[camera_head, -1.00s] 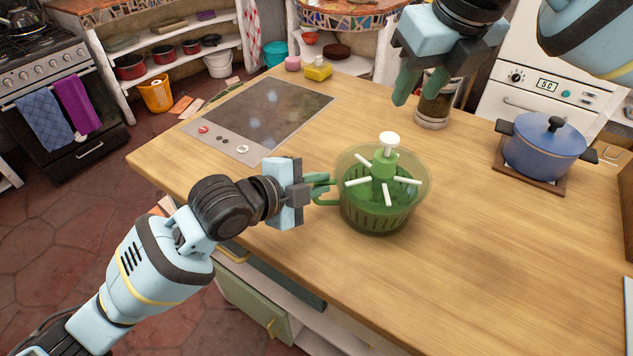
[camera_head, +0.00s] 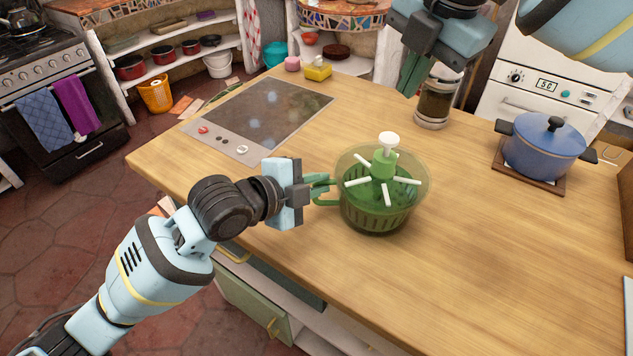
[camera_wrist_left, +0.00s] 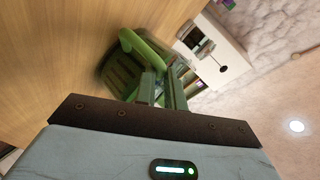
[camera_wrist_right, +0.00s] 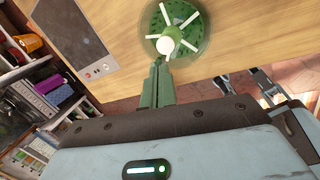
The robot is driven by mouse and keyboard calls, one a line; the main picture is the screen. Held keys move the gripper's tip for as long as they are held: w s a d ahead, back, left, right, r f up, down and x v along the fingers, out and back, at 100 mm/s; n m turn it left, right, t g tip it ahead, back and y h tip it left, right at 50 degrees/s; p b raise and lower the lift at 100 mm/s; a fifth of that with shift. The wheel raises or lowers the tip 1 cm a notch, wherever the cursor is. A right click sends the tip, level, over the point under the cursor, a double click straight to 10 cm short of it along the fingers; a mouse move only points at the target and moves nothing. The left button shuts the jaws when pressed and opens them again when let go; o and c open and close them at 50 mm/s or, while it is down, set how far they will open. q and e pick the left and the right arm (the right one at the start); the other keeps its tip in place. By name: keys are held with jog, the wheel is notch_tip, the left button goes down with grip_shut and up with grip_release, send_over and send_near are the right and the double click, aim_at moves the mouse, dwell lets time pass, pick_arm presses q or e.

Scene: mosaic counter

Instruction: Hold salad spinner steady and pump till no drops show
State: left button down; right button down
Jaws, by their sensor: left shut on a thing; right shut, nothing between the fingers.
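The green salad spinner (camera_head: 376,212) stands upright on the wooden counter. Its clear lid has white spokes and a green centre post topped by a white pump knob (camera_head: 388,140). My left gripper (camera_head: 322,188) is shut on the spinner's side handle (camera_head: 326,199); the handle also shows in the left wrist view (camera_wrist_left: 128,40). My right gripper (camera_head: 410,88) is shut and empty, raised above the counter behind the spinner. In the right wrist view the white knob (camera_wrist_right: 165,46) appears just beyond the shut fingertips (camera_wrist_right: 160,60). I cannot make out drops on the lid.
A dark cooktop (camera_head: 268,112) lies left of the spinner. A glass jar (camera_head: 434,104) stands behind, near my right gripper. A blue pot (camera_head: 544,150) sits on a wooden board (camera_head: 528,178) at right. A yellow sponge-like item (camera_head: 318,70) is at the back. The front right counter is clear.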

aim_at(386, 134)
jog(key=m, duration=0.5)
jog(key=w+m+g, duration=0.1)
jog(key=m, duration=0.9)
jog(key=shift+w+a+f, duration=0.1)
jog(key=shift+w+a, duration=0.25)
jog(key=shift+w, duration=0.05)
jog(key=shift+f, duration=3.3)
